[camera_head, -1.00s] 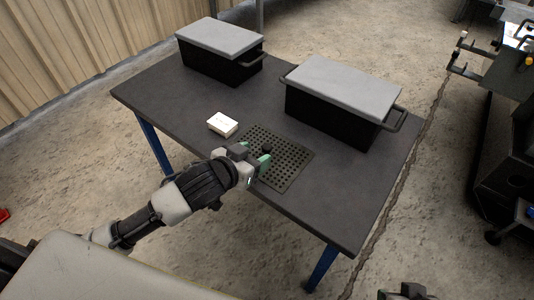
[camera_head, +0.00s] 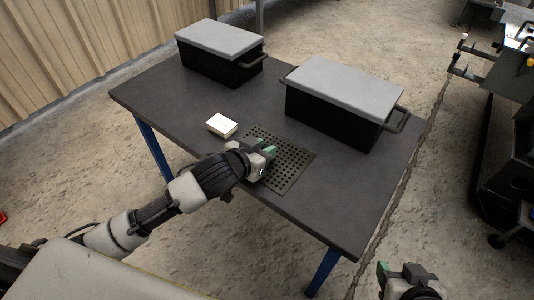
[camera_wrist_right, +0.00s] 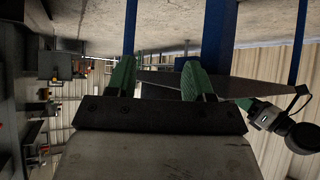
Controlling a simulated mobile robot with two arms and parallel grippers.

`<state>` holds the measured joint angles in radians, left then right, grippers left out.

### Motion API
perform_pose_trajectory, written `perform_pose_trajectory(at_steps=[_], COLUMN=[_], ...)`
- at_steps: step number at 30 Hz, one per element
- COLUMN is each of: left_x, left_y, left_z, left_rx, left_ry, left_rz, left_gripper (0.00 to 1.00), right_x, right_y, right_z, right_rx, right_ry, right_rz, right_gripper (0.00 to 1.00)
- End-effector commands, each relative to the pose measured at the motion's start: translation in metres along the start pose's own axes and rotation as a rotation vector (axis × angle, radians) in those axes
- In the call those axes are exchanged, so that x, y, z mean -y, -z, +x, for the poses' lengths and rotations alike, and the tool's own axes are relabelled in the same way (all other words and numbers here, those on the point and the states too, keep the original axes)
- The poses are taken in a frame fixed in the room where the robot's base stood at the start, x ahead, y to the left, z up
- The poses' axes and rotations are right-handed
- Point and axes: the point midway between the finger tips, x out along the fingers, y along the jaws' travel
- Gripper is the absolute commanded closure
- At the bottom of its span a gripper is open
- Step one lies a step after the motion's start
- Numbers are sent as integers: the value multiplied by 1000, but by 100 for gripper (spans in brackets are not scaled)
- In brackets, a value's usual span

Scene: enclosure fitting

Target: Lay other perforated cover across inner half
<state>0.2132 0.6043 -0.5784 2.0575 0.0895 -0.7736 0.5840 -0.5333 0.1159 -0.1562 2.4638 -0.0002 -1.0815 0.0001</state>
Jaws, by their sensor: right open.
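A dark perforated cover (camera_head: 293,161) lies flat on the table near its front edge in the head view. My left gripper (camera_head: 267,150) is low over the cover's left part and hides some of it. The cover's black knob is hidden, and I cannot tell whether the fingers are open or hold it. My right gripper (camera_head: 404,270) is at the bottom right, off the table's front right side. In the right wrist view its green fingers (camera_wrist_right: 158,80) are apart with nothing gripped between them.
The dark table (camera_head: 330,215) has blue legs. Two black bins with grey lids, one at the back left (camera_head: 222,38) and one at the right (camera_head: 345,88), stand on it. A small pale block (camera_head: 221,125) lies left of the cover. Dark equipment (camera_head: 505,150) stands at the far right.

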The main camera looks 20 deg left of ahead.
Motion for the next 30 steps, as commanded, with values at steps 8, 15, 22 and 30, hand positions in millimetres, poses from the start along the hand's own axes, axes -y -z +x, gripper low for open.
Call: perform_pose_trajectory(at_steps=[8,15,22,30], left_x=[0,0,0,-6], left_y=[1,4,18,46], left_z=[0,-2,-7,-18], left_rx=[-2,-3,-5,-6], left_ry=[0,0,0,-5], left_rz=[0,0,0,-2], left_gripper=[100,100,100,100], right_x=[0,0,-4,-10], right_y=[0,-1,-25,-62], right_z=[0,-1,-11,-39], right_rx=[0,16,176,458], right_ry=[0,-1,-9,-24], right_rz=[0,0,4,12], right_gripper=[48,48,48,48])
